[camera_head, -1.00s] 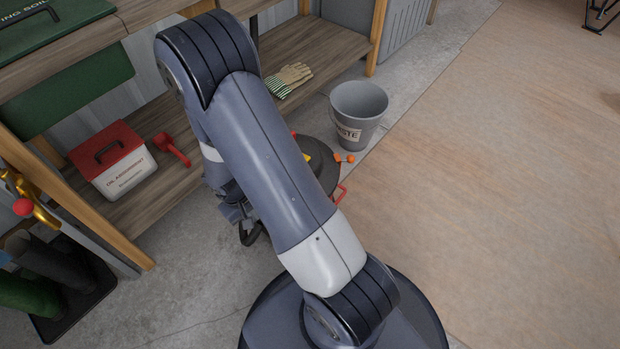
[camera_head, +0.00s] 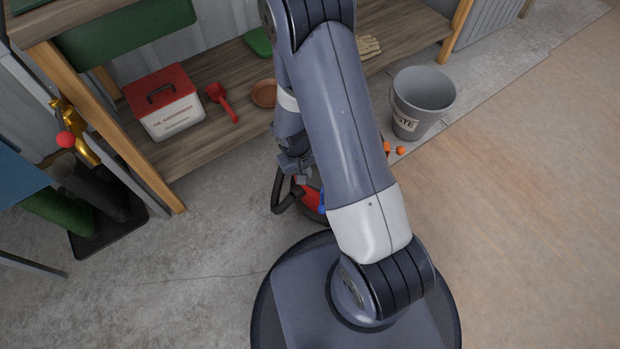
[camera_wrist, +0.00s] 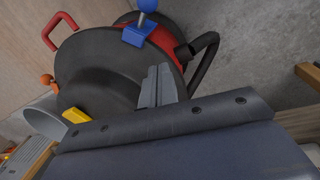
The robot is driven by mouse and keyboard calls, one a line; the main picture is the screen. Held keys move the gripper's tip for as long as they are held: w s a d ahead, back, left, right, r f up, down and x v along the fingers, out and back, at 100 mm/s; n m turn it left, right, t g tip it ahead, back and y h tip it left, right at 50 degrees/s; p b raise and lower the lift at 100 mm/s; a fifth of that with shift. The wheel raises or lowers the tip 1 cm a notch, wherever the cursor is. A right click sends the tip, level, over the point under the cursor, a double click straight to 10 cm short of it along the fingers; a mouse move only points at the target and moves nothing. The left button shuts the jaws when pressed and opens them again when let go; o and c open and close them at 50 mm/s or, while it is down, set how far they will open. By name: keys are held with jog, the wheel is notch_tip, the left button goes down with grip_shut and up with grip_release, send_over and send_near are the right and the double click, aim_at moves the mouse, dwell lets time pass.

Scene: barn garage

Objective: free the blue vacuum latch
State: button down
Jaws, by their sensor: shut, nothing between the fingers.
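The vacuum has a round black lid (camera_wrist: 105,70) over a red body, seen in the wrist view. Its blue latch (camera_wrist: 140,30), with a round blue knob, sits on the lid's rim at the top of that view. A yellow latch (camera_wrist: 76,116) and an orange latch (camera_wrist: 47,80) are elsewhere on the rim. My gripper (camera_wrist: 158,72) is shut and empty, in front of the lid and below the blue latch in the picture, apart from it. In the head view my arm hides most of the vacuum; some red body (camera_head: 309,198) and the blue latch (camera_head: 322,203) show.
A black hose (camera_wrist: 204,60) curves beside the blue latch, and a red handle (camera_wrist: 58,30) is at upper left. A grey waste bucket (camera_head: 423,95) stands right of my arm. A wooden shelf (camera_head: 200,147) holds a red-lidded box (camera_head: 165,102) and red scoop (camera_head: 221,103).

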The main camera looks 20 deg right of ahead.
aim_at(324, 206)
jog(key=s+d+f+b, duration=0.2)
jog(key=s+f+b, duration=0.2)
jog(key=f, duration=0.4)
jog(key=shift+f+b, duration=0.35)
jog(key=shift+b, duration=0.25)
jog(key=shift+a, duration=0.1)
